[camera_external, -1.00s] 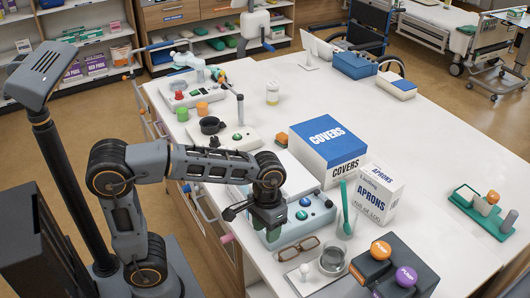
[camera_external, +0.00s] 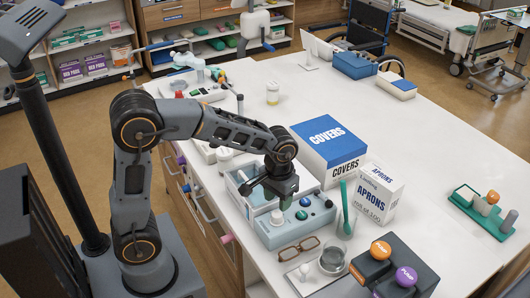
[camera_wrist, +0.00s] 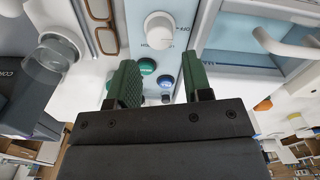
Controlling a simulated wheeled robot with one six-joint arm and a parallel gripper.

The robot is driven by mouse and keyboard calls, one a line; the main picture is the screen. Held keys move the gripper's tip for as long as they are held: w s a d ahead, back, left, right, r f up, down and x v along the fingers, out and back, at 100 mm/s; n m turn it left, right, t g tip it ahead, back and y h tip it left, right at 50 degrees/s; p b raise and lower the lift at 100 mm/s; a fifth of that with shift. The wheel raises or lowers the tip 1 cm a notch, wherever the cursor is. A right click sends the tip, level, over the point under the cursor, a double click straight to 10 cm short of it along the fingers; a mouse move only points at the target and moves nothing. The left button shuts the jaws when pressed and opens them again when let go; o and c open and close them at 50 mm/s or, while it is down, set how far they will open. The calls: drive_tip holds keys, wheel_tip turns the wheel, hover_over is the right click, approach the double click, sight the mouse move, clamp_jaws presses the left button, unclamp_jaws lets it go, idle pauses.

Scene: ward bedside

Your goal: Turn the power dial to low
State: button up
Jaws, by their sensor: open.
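A light blue device (camera_external: 292,236) stands on the white table, near its front edge. Its white round dial (camera_external: 276,217) is at the left of the panel, and it shows large at the top centre of the wrist view (camera_wrist: 159,30). Lettering beside the dial is only partly readable, with "OFF" to its right. My gripper (camera_external: 279,200) is above the device. In the wrist view, my open gripper (camera_wrist: 160,72) has its green fingers apart and empty, with the dial beyond them. A green button (camera_wrist: 147,66) and a blue button (camera_wrist: 165,82) show between the fingers.
The covers box (camera_external: 328,148) and aprons box (camera_external: 379,195) stand behind and right of the device. Glasses (camera_external: 299,249) and a clear cup (camera_external: 333,258) lie close in front. A clear-lidded compartment (camera_wrist: 240,35) with a handle adjoins the dial panel.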

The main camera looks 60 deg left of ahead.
sight(278, 214)
wheel_tip(278, 214, down, 7)
drive_tip(key=shift+r, duration=0.2)
drive_tip(key=shift+c, duration=0.4)
drive_tip(key=c, duration=0.6)
drive_tip(key=m, duration=0.5)
drive_tip(key=shift+m, duration=0.4)
drive_tip(key=m+b, duration=0.1)
drive_tip(key=m, duration=0.5)
drive_tip(key=shift+r, duration=0.1)
